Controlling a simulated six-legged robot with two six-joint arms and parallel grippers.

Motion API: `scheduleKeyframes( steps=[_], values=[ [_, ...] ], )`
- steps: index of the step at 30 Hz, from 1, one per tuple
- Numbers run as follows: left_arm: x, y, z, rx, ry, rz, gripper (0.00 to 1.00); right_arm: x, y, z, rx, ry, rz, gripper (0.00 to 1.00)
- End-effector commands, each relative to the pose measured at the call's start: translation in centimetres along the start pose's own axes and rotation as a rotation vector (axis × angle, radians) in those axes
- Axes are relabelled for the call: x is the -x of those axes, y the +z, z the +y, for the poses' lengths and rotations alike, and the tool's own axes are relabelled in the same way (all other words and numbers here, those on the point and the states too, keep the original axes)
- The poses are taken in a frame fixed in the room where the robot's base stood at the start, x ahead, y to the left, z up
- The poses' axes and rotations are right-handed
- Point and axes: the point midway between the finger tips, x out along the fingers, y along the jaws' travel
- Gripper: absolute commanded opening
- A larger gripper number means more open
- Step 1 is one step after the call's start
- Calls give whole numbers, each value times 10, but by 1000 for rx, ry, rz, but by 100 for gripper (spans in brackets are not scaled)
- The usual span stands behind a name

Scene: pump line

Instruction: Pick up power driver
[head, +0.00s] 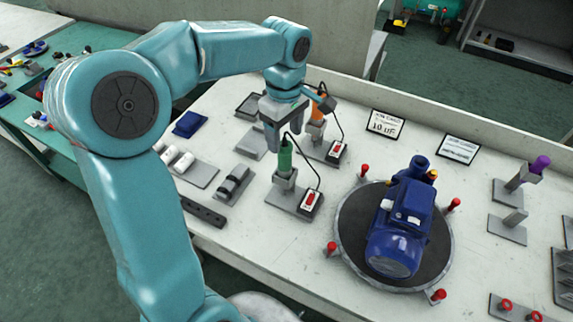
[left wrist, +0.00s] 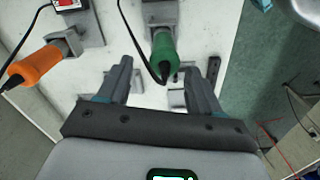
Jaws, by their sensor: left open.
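A green-handled power driver (head: 285,157) with a black cord stands in a grey holder near the middle of the bench; its green end also shows in the left wrist view (left wrist: 163,50). A second, orange driver (head: 317,108) stands in a similar holder behind it, and it lies at the left in the left wrist view (left wrist: 36,66). My left gripper (head: 274,143) is open just above the green driver. In the left wrist view its two fingers are spread, with the green handle between and beyond their tips. I cannot tell whether they touch it. My right gripper is out of view.
A blue pump (head: 398,225) sits on a round dark turntable (head: 350,238) with red-topped posts, right of the green driver. Red-switch boxes (head: 310,202) lie beside the holders. Two signs (head: 386,123) and a purple-topped tool (head: 540,164) stand further right. Grey trays (head: 196,174) lie left.

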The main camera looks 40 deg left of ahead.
Motion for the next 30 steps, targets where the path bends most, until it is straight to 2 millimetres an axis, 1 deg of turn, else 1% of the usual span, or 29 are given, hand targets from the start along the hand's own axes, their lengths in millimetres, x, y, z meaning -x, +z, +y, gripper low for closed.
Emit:
scheduleKeyframes(
  steps=[1,5,8,12,15,18,23,24,26,27,30],
  values=[
    [-7,0,0,0,-2,0,65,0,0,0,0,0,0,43],
    [-16,1,1,-1,0,0,65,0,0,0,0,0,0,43],
    [-26,2,0,0,-3,0,65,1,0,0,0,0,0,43],
    [-49,6,-4,-1,-4,-1,65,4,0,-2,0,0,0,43],
    [-62,5,-2,0,-2,0,65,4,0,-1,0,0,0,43],
    [-67,5,-1,0,0,0,65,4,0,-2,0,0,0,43],
    [-67,5,-1,0,1,0,65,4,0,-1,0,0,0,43],
    [-67,5,-1,0,1,0,61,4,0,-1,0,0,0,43],
    [-67,5,-1,0,1,0,42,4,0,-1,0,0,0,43],
    [-67,5,-1,0,1,0,29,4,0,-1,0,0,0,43],
    [-67,5,-1,0,1,0,0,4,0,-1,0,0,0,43]
  ],
)
